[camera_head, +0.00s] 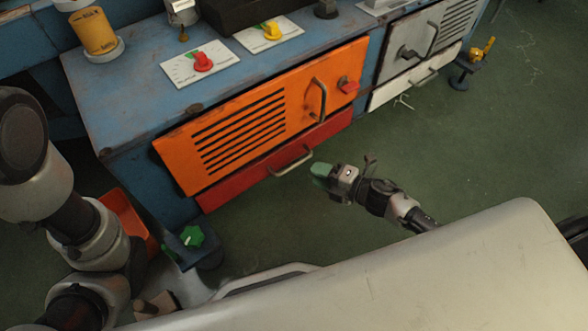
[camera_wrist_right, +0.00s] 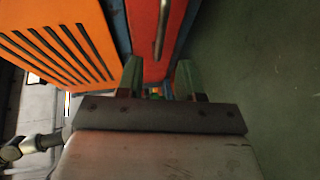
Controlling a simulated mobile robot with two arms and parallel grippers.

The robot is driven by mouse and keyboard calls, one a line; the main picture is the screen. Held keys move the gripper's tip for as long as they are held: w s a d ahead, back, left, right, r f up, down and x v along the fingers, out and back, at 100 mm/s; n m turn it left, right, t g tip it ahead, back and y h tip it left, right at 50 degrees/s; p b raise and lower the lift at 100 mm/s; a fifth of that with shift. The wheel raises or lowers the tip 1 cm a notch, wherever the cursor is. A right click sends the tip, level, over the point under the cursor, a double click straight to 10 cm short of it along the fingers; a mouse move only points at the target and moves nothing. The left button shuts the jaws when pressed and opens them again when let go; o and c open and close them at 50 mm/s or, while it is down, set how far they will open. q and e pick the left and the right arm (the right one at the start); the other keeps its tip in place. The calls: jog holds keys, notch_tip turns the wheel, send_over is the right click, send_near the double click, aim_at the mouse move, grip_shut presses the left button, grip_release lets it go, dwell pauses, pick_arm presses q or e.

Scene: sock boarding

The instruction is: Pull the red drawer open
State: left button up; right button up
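The red drawer (camera_head: 240,183) sits under the orange door, its front looking about flush with the cabinet. Its metal bar handle (camera_head: 293,161) stands out from the front. My right gripper (camera_head: 319,173), with green fingers, is just to the right of the handle. In the right wrist view the two green fingers of my right gripper (camera_wrist_right: 160,80) are apart. The handle (camera_wrist_right: 162,30) lies ahead of them, roughly in line with the gap. No contact shows.
An orange slotted door (camera_head: 240,135) with a handle and red latch is above the drawer. A white drawer (camera_head: 395,93) is to the right. A blue block with a green knob (camera_head: 192,237) stands near the left corner.

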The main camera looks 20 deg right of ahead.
aim_at(294, 165)
jog(key=b+x, duration=0.3)
jog(key=x, duration=0.5)
jog(key=shift+f, duration=0.1)
grip_shut()
